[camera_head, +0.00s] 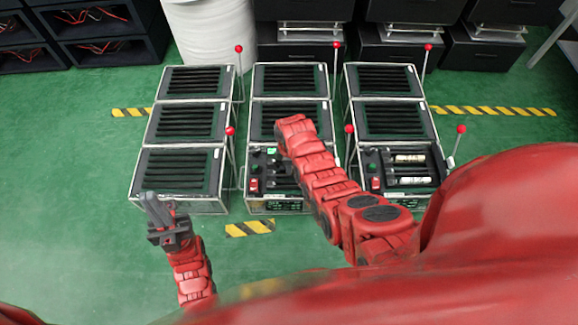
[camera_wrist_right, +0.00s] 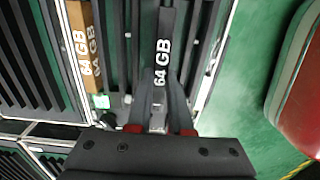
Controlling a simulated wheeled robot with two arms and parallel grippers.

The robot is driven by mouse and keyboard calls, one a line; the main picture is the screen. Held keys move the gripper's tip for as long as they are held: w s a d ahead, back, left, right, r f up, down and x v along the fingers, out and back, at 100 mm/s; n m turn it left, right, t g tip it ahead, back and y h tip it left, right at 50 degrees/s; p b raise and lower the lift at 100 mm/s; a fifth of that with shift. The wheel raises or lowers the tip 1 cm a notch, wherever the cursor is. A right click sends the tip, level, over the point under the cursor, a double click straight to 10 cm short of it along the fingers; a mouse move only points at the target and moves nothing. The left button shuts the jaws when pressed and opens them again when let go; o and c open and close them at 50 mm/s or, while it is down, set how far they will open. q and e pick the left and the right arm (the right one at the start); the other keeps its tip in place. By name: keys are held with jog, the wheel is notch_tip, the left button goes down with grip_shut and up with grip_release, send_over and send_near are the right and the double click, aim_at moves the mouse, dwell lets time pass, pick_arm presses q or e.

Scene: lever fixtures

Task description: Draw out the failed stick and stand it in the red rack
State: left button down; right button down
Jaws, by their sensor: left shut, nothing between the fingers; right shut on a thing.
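A black stick marked "64 GB" (camera_wrist_right: 165,40) stands out in the right wrist view. My right gripper (camera_wrist_right: 161,108) is shut on its lower end. A tan stick (camera_wrist_right: 84,50), also marked "64 GB", lies to its left, apart from the gripper. In the head view my right arm reaches over the front middle unit (camera_head: 275,206) and hides its own fingers and much of that unit's slots. My left gripper (camera_head: 160,212) is shut and empty, in front of the front left unit (camera_head: 180,172). I cannot make out a red rack.
The black units stand in three columns with red-knobbed levers (camera_head: 230,131) beside them. The front right unit (camera_head: 405,170) has pale cylinders in its slots. Black crates (camera_head: 105,30) and a white drum (camera_head: 212,30) stand behind. Green floor (camera_head: 90,245) at the front left is clear.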

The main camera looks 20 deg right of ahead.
jog(key=shift+r+p, duration=1.6)
jog(key=shift+r, duration=0.05)
